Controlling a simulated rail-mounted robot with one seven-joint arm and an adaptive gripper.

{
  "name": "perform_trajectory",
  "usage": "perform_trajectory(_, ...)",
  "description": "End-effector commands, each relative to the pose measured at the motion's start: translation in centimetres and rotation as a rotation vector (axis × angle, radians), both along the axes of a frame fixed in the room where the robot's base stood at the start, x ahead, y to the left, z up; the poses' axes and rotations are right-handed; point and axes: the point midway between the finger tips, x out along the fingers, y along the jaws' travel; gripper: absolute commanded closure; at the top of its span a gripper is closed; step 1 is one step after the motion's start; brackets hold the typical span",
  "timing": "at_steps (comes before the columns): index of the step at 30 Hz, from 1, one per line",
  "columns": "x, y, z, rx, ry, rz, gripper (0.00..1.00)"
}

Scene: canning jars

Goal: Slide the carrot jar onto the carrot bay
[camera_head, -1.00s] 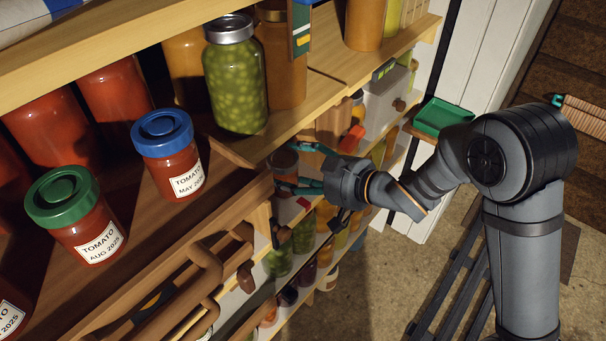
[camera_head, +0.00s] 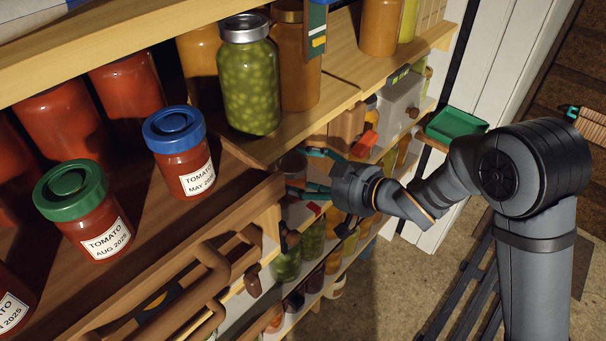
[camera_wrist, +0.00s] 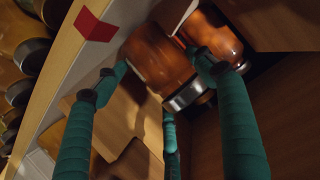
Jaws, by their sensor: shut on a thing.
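An orange-filled jar with a silver lid band, which looks like the carrot jar (camera_wrist: 158,62), lies between my teal fingers in the wrist view. It appears tilted in that view. My gripper (camera_wrist: 160,74) is shut on it, with a finger on either side and a third finger below. In the head view my gripper (camera_head: 312,172) reaches into a lower shelf at the wooden divider. A dim jar (camera_head: 291,165) shows between its fingers there, partly hidden by the shelf edge. I cannot make out a label or the carrot bay.
A second orange jar (camera_wrist: 214,36) is close beside the held one. A wooden shelf edge with a red tag (camera_wrist: 95,25) runs along the left. Tomato jars (camera_head: 180,160) and a green-filled jar (camera_head: 250,85) stand on the upper shelf. A green tray (camera_head: 457,124) is at the right.

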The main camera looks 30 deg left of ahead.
Motion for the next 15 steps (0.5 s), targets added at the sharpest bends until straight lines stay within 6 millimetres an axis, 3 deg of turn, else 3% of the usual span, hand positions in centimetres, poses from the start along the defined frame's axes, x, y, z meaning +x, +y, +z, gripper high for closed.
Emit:
perform_trajectory(12,0.01,0.06,-0.46,0.003,-0.002,0.001,0.71)
perform_trajectory(13,0.01,0.05,-0.44,0.004,-0.002,0.001,0.30)
perform_trajectory(15,0.02,0.05,-0.39,0.003,-0.001,0.000,0.26)
